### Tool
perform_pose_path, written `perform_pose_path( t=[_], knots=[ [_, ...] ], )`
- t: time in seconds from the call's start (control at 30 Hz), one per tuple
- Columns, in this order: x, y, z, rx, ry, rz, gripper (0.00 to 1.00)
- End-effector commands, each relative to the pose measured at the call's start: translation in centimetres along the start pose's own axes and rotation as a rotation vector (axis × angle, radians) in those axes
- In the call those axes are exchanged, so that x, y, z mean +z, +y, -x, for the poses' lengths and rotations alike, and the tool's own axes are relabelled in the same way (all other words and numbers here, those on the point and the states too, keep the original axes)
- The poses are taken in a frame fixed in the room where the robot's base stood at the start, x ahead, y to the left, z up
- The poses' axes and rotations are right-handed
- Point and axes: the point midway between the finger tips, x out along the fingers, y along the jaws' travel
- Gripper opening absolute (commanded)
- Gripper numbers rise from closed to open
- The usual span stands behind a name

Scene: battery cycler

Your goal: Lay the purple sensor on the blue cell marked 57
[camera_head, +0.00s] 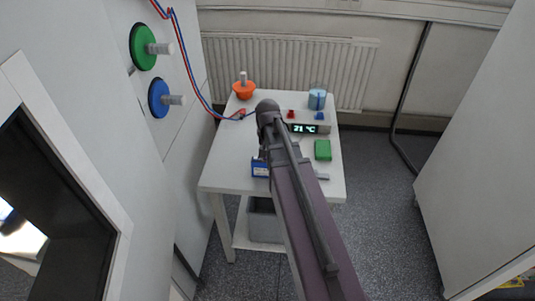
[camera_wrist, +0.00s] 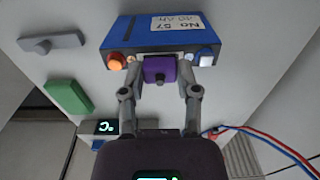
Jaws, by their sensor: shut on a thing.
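The purple sensor (camera_wrist: 158,70) is between the two fingertips of my gripper (camera_wrist: 160,84) in the wrist view, and the gripper is shut on it. The blue cell (camera_wrist: 225,30) lies just beyond it, with a pale label reading No 57. The sensor overlaps the cell's near edge in the picture, between an orange terminal and a silver one. I cannot tell whether sensor and cell touch. In the head view the cell (camera_head: 260,169) shows on the white table, left of my arm. My arm hides the gripper and sensor there.
A green block (camera_head: 323,150) and a small grey piece (camera_head: 323,177) lie on the table's right side. Red and blue wires (camera_head: 190,75) hang at the left.

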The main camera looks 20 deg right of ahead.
Motion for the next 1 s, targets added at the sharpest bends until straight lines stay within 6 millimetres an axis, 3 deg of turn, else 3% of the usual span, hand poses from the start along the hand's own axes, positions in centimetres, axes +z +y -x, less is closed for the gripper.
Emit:
perform_pose_path(
  t=[0.93,0.97,1.0],
  knots=[
    [0.0,0.0,-0.85,0.0,0.0,0.0,0.0],
    [0.0,0.0,-0.79,0.0,0.0,0.0,0.5],
    [0.0,0.0,-0.78,0.0,0.0,0.0,0.62]
  ],
)
